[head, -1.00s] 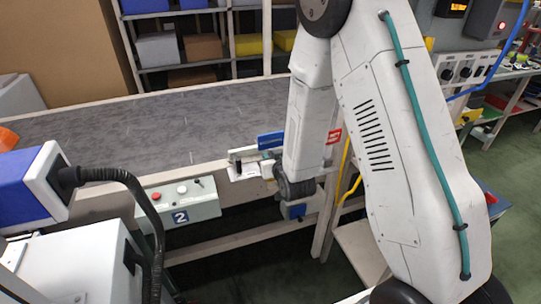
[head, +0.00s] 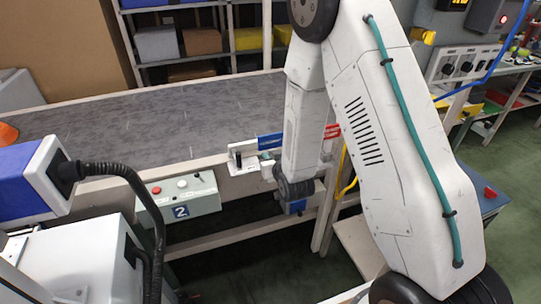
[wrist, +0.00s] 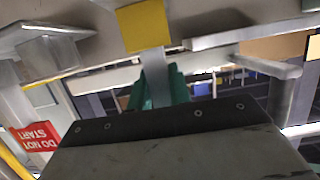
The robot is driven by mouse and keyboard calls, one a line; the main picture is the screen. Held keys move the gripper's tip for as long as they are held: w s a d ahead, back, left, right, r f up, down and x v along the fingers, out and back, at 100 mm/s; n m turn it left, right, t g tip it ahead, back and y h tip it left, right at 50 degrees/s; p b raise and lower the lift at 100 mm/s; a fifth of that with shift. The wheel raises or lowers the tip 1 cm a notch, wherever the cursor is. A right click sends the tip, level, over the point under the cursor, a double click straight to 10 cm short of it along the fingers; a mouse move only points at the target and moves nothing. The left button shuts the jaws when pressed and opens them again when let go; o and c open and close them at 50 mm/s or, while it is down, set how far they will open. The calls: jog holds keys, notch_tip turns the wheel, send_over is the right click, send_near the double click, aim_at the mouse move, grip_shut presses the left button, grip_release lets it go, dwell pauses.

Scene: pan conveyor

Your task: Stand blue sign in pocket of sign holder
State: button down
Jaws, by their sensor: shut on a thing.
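The blue sign (head: 269,140) shows in the head view at the conveyor's near edge, left of my forearm. My gripper (head: 268,157) is just below it, partly hidden by my wrist. In the wrist view, the green fingers of my gripper (wrist: 166,88) are shut around a grey stem with a yellow plate (wrist: 143,25); no blue face shows there. I take this to be the sign's other side. A white holder (head: 236,170) with a dark part stands on the edge, just left of the sign. Whether sign and holder touch cannot be told.
A red DO NOT START sign (wrist: 38,137) is at the left in the wrist view and behind my arm in the head view (head: 332,131). The grey conveyor belt (head: 120,125) is clear. A control box numbered 2 (head: 197,197) hangs below the edge.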

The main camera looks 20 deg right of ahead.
jog(key=shift+f, duration=0.6)
jog(key=c, duration=1.2)
grip_release()
jog(key=shift+s, duration=0.1)
